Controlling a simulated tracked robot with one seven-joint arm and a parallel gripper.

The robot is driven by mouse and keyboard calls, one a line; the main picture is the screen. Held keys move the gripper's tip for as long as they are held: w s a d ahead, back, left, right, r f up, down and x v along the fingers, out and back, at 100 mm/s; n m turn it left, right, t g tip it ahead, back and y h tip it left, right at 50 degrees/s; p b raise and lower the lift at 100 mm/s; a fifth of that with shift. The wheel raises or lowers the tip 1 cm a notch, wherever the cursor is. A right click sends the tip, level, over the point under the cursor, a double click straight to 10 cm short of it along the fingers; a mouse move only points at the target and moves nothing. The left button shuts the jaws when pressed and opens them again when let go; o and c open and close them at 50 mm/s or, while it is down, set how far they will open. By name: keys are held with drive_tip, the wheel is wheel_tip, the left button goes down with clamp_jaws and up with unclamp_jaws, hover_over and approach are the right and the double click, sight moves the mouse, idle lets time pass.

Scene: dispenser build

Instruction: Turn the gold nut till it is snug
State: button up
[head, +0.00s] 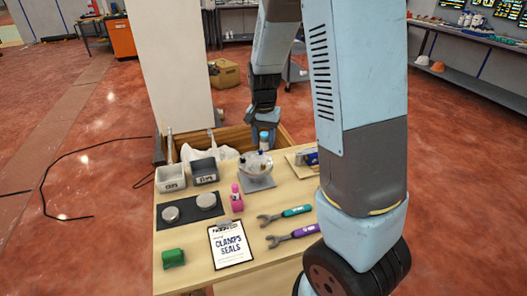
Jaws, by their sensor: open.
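My gripper (264,128) points down at the back of the wooden table, above a clear rounded vessel (256,165) on a grey square plate (258,184).
A teal-handled wrench (286,214) and a purple-handled wrench (293,236) lie at the right.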

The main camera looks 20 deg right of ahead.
drive_tip(key=shift+r, duration=2.35)
drive_tip(key=s+r+n+t, duration=0.2)
drive_tip(key=s+r+n, duration=0.1)
drive_tip(key=s+r, duration=0.5)
drive_tip(key=s+r+n+t, duration=0.3)
drive_tip(key=s+r, duration=0.6)
drive_tip(key=s, duration=0.6)
drive_tip(key=shift+s+d+r+n+t, duration=0.15)
drive_tip(key=shift+d+n+t, duration=0.15)
drive_tip(key=shift+d, duration=0.05)
